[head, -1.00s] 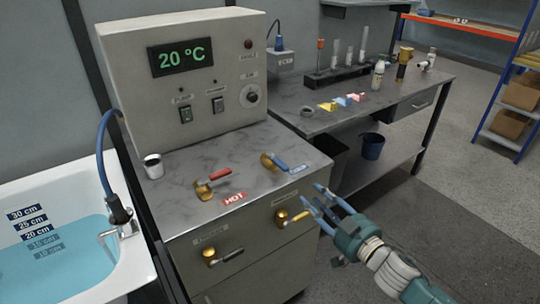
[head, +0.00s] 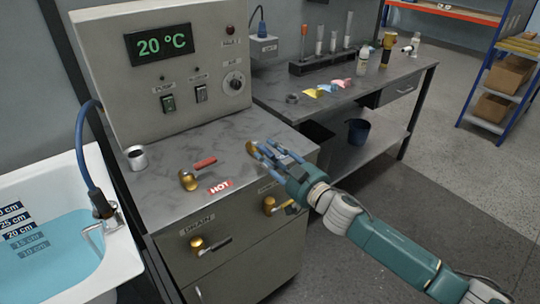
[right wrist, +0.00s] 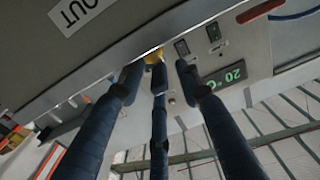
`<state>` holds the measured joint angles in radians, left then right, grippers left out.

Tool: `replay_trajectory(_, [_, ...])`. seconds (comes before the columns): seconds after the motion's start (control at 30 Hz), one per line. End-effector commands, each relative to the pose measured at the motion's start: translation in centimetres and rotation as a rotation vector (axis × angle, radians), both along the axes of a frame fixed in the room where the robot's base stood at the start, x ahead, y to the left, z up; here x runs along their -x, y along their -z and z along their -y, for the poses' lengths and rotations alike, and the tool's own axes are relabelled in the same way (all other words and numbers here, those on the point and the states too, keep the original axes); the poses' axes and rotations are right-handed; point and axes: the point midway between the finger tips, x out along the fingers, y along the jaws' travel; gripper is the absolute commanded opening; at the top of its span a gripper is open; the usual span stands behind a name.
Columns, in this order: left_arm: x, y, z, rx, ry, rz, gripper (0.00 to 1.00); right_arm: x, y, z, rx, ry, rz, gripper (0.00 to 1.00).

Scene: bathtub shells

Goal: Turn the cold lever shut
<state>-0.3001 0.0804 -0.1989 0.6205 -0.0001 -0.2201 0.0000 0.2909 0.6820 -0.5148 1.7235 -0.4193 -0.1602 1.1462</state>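The cold lever (head: 252,147) stands on the grey marbled top of the control cabinet; its brass part shows, while its blue handle is mostly hidden by or blends with my blue fingers. My right gripper (head: 262,150) reaches in from the right with its fingers spread over and around the lever. In the right wrist view, the fingers (right wrist: 158,85) stand apart, with a brass piece (right wrist: 153,56) between their tips. Whether they touch the lever I cannot tell. My left gripper is in neither view.
The hot lever (head: 189,180), with a red handle, and a HOT label (head: 220,187) lie left of my gripper. Drain (head: 198,244) and yellow-handled (head: 270,205) valves are on the cabinet front. A metal cup (head: 136,158) stands near the bathtub (head: 130,262). The display reads 20 °C.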

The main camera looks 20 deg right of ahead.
Motion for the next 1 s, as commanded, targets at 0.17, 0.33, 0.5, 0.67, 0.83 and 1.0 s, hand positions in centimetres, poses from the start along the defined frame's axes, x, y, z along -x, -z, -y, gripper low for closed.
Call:
replay_trajectory(0.17, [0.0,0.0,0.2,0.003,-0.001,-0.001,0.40,-0.1,0.0,-0.1,0.000,-0.001,-0.001,0.34])
replay_trajectory(0.33, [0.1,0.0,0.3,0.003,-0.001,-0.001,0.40,-0.1,0.0,-0.1,0.000,-0.001,-0.001,0.22])
replay_trajectory(0.5, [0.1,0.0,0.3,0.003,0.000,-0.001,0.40,-0.1,0.0,-0.1,0.000,0.000,0.000,0.00])
replay_trajectory(0.67, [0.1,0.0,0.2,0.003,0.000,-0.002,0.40,-0.1,0.0,0.0,0.000,-0.001,0.000,0.00])
replay_trajectory(0.83, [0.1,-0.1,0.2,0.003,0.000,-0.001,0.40,-0.1,-0.1,0.5,0.003,-0.013,0.001,0.00])
replay_trajectory(1.0, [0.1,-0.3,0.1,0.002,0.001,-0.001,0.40,0.2,-0.1,2.2,0.005,-0.057,0.001,0.00])
